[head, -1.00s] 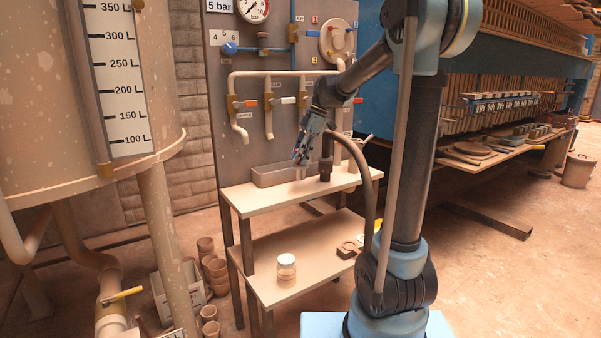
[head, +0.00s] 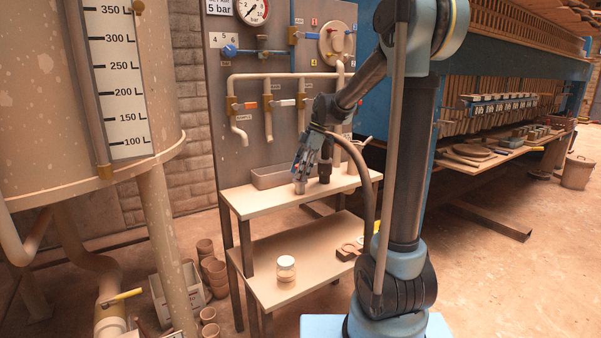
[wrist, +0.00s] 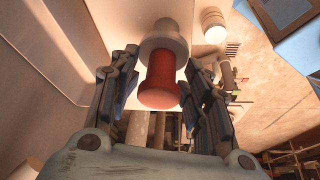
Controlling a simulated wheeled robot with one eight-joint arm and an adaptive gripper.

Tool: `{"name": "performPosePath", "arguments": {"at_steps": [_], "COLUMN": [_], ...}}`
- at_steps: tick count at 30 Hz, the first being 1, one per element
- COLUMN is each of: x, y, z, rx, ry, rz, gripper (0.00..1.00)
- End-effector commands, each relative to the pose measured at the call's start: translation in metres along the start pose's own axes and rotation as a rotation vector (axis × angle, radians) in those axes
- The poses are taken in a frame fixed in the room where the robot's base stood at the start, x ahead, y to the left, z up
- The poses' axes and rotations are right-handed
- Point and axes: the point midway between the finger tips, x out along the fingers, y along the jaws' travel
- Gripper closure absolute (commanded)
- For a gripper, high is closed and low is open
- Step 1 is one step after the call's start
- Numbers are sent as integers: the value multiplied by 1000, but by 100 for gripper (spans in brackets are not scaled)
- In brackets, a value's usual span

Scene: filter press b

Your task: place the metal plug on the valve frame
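The metal plug (head: 299,187) is a small grey piece low over or on the upper bench top; I cannot tell if it touches. In the wrist view it has a pale grey round end (wrist: 165,42) and a red grip (wrist: 160,82). My gripper (head: 301,173) points down with the plug below it. I cannot tell for certain which part is the valve frame; a grey panel (head: 222,110) behind the bench carries pipes and valves.
The lower shelf holds a jar (head: 286,268) and a brown holed piece (head: 349,251). The bench's front left is clear.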

Motion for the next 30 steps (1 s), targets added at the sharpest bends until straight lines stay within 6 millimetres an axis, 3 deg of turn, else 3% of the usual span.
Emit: {"name": "performPosePath", "arguments": {"at_steps": [10,14,30], "x": [-1,-10,-103], "y": [0,0,0], "z": [-1,-1,-2], "rx": [-1,0,0], "ry": [0,0,0], "rz": [0,0,0], "gripper": [50,50,50]}}
